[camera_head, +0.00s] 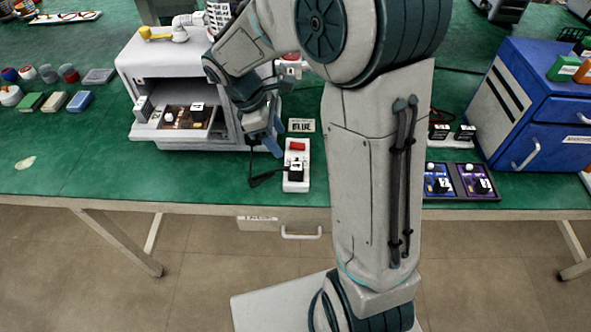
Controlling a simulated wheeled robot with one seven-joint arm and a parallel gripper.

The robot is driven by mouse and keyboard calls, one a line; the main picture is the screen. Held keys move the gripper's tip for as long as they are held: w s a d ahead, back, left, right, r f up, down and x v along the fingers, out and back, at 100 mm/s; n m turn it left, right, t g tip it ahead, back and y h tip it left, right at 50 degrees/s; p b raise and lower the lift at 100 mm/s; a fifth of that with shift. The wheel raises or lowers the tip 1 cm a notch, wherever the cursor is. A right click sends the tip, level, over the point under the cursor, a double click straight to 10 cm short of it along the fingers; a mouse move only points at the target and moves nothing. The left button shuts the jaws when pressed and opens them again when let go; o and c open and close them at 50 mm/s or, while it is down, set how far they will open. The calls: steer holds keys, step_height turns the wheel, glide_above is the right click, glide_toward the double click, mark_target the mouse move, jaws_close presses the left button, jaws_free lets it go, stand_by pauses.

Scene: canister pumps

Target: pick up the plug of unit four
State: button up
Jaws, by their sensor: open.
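A black plug (296,172) with a white label sits in a white power strip (292,184) near the table's front edge. A black cable runs left from it. Other black labelled plugs or blocks are a pair (452,132) on the right and one (144,108) by the light grey cabinet. The labels are too small to read, so I cannot tell which belongs to unit four. My gripper (273,148) is open and points down, left of and above the power strip. Its fingers are small and partly hidden by the wrist; I see nothing between them.
The light grey cabinet (150,66) with an open drawer is left, a blue drawer cabinet (515,125) right. Purple and blue pump panels (458,196) lie right of my arm.

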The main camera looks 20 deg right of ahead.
mark_target(295, 166)
steer(key=x, duration=1.2)
steer(key=shift+f, duration=0.4)
steer(key=shift+c, duration=0.4)
steer(key=c, duration=1)
